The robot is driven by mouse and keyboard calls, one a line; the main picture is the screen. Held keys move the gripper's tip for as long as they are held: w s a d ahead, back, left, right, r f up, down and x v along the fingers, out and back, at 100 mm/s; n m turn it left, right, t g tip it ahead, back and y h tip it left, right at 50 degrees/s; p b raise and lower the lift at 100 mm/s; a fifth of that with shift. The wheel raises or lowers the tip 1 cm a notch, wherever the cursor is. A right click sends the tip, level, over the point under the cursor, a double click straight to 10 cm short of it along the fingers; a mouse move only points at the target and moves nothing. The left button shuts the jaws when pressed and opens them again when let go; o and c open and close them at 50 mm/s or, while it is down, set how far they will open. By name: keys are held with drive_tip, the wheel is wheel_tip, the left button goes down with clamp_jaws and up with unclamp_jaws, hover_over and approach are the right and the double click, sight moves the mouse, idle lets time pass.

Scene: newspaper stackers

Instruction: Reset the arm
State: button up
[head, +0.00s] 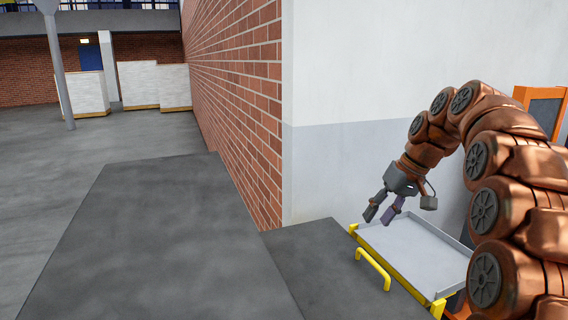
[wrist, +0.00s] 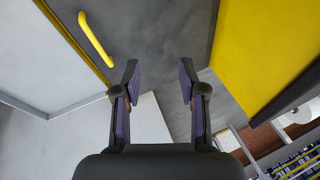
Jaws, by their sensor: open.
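My gripper (head: 379,215) hangs from my bent arm at the right of the head view, pointing down and left.
A brick wall (head: 236,80) with a white end face (head: 380,70) stands behind the tray. Dark grey flat surfaces (head: 165,250) fill the front. An orange-framed panel (head: 541,108) stands behind my arm. White blocks (head: 154,85) and a pillar (head: 58,70) are far left. Open floor (head: 40,190) lies left.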

drive_tip(key=s+a+f+m+g+h, duration=0.1)
drive_tip(key=s+a+f, duration=0.2)
drive_tip(key=s, duration=0.6)
drive_tip(key=s+a+f+g+h, duration=0.1)
drive_tip(key=s+a+f, duration=0.2)
drive_tip(key=s, duration=0.7)
drive_tip(key=s+f, duration=0.3)
drive_tip(key=s, duration=0.4)
drive_tip(key=s+d+f+g+h, duration=0.1)
drive_tip(key=s+f, duration=0.3)
drive_tip(key=s, duration=0.3)
drive_tip(key=s+d+f+m+h, duration=0.1)
drive_tip(key=s+f, duration=0.3)
drive_tip(key=s, duration=0.3)
drive_tip(key=shift+d, duration=0.2)
